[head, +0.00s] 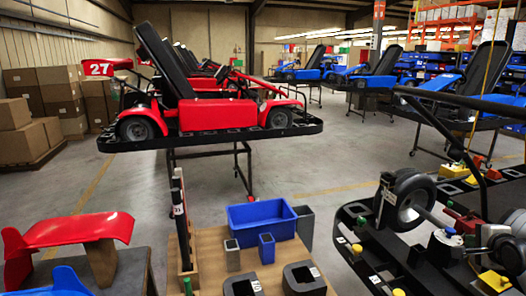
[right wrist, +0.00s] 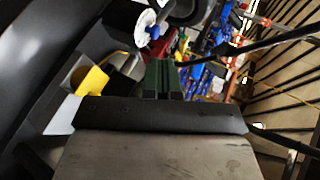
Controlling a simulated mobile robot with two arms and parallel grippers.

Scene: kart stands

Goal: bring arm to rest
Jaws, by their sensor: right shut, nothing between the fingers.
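My right gripper (right wrist: 163,78) shows in the right wrist view as two dark green fingers side by side, with nothing between them. It points toward a cluttered background with a kart part, a white disc (right wrist: 142,22) and a yellow block (right wrist: 92,79) to its left. The fingers look apart from these things, though the distance is hard to judge. In the head view I cannot clearly pick the right gripper out from the parts at the right. My left gripper is not in view.
A kart chassis with a black wheel (head: 407,199) fills the head view's right. A wooden table bears a blue bin (head: 262,222), a small blue cup (head: 266,248) and grey blocks. A red kart (head: 215,112) stands behind. Red bodywork (head: 70,232) lies left. Floor between stands is clear.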

